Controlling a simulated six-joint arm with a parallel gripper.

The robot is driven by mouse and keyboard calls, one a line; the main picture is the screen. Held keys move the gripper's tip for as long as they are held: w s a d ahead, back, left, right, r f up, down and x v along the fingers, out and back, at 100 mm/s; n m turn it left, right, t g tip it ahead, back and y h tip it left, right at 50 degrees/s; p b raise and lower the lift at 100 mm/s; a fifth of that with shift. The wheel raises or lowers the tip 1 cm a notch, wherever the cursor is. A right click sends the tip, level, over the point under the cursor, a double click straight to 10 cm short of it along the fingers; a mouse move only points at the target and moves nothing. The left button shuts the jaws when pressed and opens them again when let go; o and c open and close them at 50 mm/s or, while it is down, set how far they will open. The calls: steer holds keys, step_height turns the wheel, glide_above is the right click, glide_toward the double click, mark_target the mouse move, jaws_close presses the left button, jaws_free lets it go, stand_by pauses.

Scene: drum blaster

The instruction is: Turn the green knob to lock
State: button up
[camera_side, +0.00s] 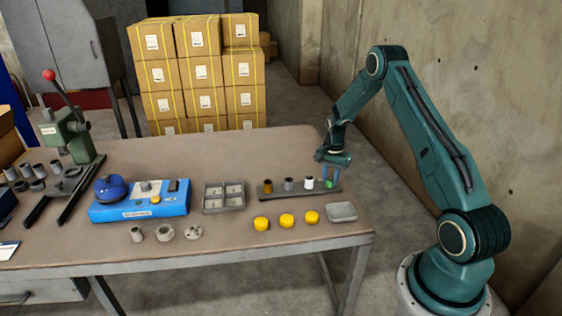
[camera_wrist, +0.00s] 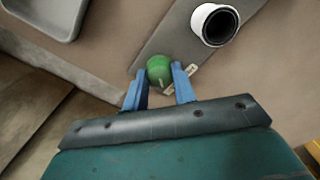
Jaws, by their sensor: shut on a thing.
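The green knob (camera_side: 330,183) is at the right end of a dark strip (camera_side: 268,192) on the table. In the wrist view the green knob (camera_wrist: 159,70) shows its round top between the blue fingers. My gripper (camera_side: 331,173) is over the strip's right end, pointing down. In the wrist view my gripper (camera_wrist: 159,80) is shut on the knob, one finger on each side. A small pale label (camera_wrist: 191,69) with dark lettering is beside the right finger and partly hidden; I cannot read it.
A white cylinder (camera_side: 309,183) stands close to the knob, with grey and brown ones further left. A grey tray (camera_side: 342,212) and yellow round pieces (camera_side: 286,219) lie in front. A blue machine (camera_side: 140,201) and divided tray (camera_side: 224,197) are left.

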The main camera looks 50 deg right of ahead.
mark_target(330, 179)
steer(key=shift+m, duration=0.5)
steer(key=o, duration=1)
steer(key=shift+r, duration=0.15)
step_height(330, 179, up, 14)
steer(key=shift+f, duration=0.2)
